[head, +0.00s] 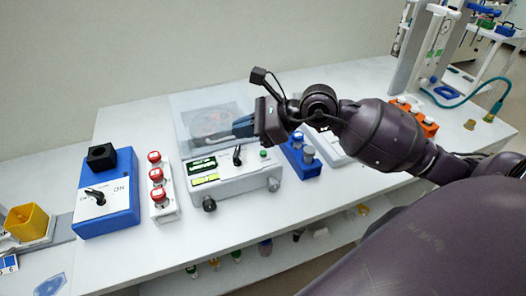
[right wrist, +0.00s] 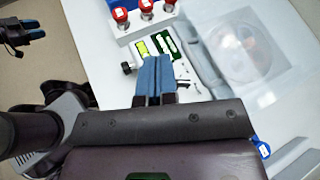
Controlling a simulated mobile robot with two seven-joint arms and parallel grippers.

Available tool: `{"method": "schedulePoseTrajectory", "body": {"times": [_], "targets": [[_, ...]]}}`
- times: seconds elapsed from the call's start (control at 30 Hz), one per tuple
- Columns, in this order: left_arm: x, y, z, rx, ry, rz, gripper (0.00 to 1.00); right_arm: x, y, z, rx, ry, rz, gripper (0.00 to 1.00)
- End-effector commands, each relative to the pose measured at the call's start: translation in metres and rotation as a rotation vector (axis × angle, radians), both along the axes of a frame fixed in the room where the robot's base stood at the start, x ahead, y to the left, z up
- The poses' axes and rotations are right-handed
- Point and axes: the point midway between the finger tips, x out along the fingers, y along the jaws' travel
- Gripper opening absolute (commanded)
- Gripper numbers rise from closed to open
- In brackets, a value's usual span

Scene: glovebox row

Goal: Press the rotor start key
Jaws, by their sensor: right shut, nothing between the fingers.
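The white-grey rotor machine (head: 232,184) stands on the bench under a clear cover, with a round rotor (head: 208,122) showing through it. Its front panel carries green displays (head: 203,166), a black lever knob (head: 237,155) and a small green button (head: 263,154), the likely start key. My right gripper (head: 240,128), with blue fingers, is shut and empty above the machine's panel. In the right wrist view the closed fingers (right wrist: 155,72) point at the panel beside the displays (right wrist: 164,45) and hide part of it. The green button is not clear there. My left gripper (right wrist: 24,32) shows at the upper left.
Left of the machine are a white strip with red-topped buttons (head: 157,176) and a blue box with a black lever (head: 118,210). To the right stand a blue rack (head: 300,165) and orange blocks (head: 425,124). Bare bench lies in front.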

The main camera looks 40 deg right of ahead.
Motion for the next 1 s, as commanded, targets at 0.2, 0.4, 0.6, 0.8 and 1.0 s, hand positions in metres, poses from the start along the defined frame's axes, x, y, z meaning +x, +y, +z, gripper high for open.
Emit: {"method": "schedulePoseTrajectory", "body": {"times": [0.2, 0.4, 0.6, 0.8, 1.0], "targets": [[0.002, 0.0, 0.002, 0.0, -0.005, -0.002, 0.43, 0.018, -0.043, -0.005, -0.378, -0.023, -0.016, 0.0], [0.003, 0.0, 0.002, 0.0, -0.006, -0.002, 0.43, 0.025, -0.066, -0.003, -0.536, -0.024, -0.038, 0.0], [0.003, -0.001, 0.002, 0.0, -0.006, -0.002, 0.43, 0.026, -0.07, -0.003, -0.563, -0.022, -0.042, 0.0], [0.002, 0.0, 0.002, 0.0, -0.004, -0.002, 0.43, 0.026, -0.07, -0.003, -0.56, -0.023, -0.042, 0.0], [-0.001, 0.0, -0.003, 0.0, 0.003, 0.0, 0.43, 0.026, -0.069, -0.008, -0.558, -0.022, -0.042, 0.0]]}}
